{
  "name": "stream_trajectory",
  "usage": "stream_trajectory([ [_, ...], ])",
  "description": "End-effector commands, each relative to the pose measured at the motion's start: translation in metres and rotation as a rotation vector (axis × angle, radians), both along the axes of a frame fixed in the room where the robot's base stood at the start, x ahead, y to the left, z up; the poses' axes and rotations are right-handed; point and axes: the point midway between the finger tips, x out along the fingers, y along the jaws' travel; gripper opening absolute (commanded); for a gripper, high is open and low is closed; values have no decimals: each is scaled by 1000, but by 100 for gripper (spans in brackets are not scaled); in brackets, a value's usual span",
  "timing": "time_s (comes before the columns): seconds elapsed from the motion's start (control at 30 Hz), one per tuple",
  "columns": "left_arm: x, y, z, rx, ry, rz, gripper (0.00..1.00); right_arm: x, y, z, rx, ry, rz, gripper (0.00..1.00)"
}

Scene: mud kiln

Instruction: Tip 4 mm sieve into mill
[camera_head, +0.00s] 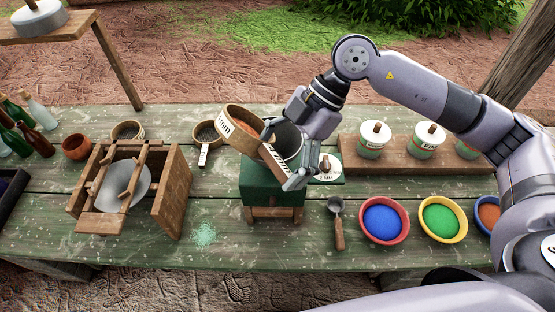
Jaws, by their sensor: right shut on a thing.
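My right gripper (293,180) is shut on the labelled handle of a round wooden sieve (237,138). The sieve is held up, tilted, over the left side of the mill. Its rim label is only partly readable, ending in "mm", and reddish-brown material shows inside. The mill (272,187) is a green box on a wooden stand with a dark round hopper (289,139) on top. The sieve and my gripper hide part of the hopper. I cannot tell whether the sieve touches it. My left gripper is not in view.
A wooden frame with a grey disc (125,187) stands left. Another sieve (207,133) lies behind. A scoop (338,225), bowls of blue (384,220) and green powder (440,219), and lidded jars (375,139) are right. Pale green powder (204,235) lies on the table.

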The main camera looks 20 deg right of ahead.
Motion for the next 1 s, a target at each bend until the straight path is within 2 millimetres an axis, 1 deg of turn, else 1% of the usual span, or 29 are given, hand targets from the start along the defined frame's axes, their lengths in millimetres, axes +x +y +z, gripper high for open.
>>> stream_trajectory([
  [0.03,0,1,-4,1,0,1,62,0,-1,-2,13,3,-1,52],
  [1.0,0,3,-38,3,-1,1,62,2,-8,0,190,55,0,52],
])
